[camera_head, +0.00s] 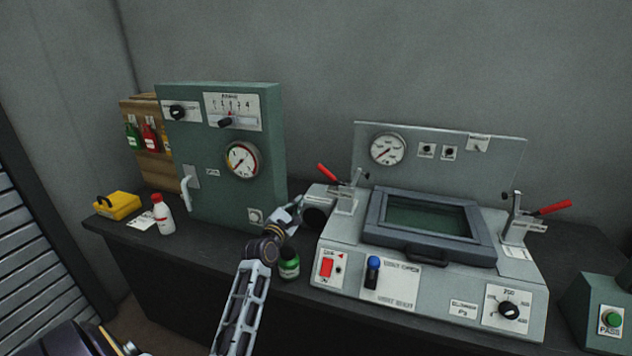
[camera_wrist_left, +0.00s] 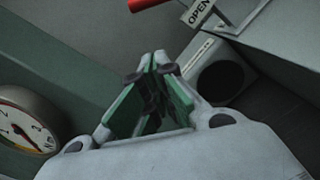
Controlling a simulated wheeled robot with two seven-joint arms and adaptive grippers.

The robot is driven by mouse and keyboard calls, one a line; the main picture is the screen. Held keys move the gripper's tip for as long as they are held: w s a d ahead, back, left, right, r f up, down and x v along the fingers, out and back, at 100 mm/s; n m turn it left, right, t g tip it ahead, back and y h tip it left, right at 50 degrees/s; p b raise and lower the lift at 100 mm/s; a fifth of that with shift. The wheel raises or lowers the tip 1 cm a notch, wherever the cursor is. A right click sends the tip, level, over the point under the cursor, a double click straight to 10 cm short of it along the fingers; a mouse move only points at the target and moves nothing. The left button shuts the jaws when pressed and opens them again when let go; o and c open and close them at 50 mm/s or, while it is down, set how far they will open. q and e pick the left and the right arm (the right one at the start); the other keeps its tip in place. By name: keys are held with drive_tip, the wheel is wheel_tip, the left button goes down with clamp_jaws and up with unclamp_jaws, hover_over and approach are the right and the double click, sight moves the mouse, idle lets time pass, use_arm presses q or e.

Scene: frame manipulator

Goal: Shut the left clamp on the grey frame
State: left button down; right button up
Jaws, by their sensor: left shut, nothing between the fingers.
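The grey frame (camera_head: 376,222) lies on top of the light grey machine, around a dark green window. The left clamp (camera_head: 346,198) stands at the frame's left side. Its red handle (camera_head: 327,173) points up and to the left, away from the frame. My right gripper is out of view.
The right clamp (camera_head: 515,220) has its red handle pointing right. A green cabinet (camera_head: 215,140) with a gauge stands close left of my gripper. A dark round port (camera_head: 316,216) is on the machine's left side.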

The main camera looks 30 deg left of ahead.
sight(330, 175)
use_arm(q)
drive_tip(key=w+r+p, duration=0.1)
drive_tip(key=w+r, duration=0.2)
drive_tip(key=w, duration=0.8)
drive_tip(key=shift+r+p, duration=0.25)
drive_tip(key=shift+p, duration=0.15)
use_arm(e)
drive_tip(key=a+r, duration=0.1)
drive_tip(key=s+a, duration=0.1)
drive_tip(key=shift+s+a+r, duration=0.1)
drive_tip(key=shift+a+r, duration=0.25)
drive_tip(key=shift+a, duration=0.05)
use_arm(q)
drive_tip(key=shift+d, duration=0.1)
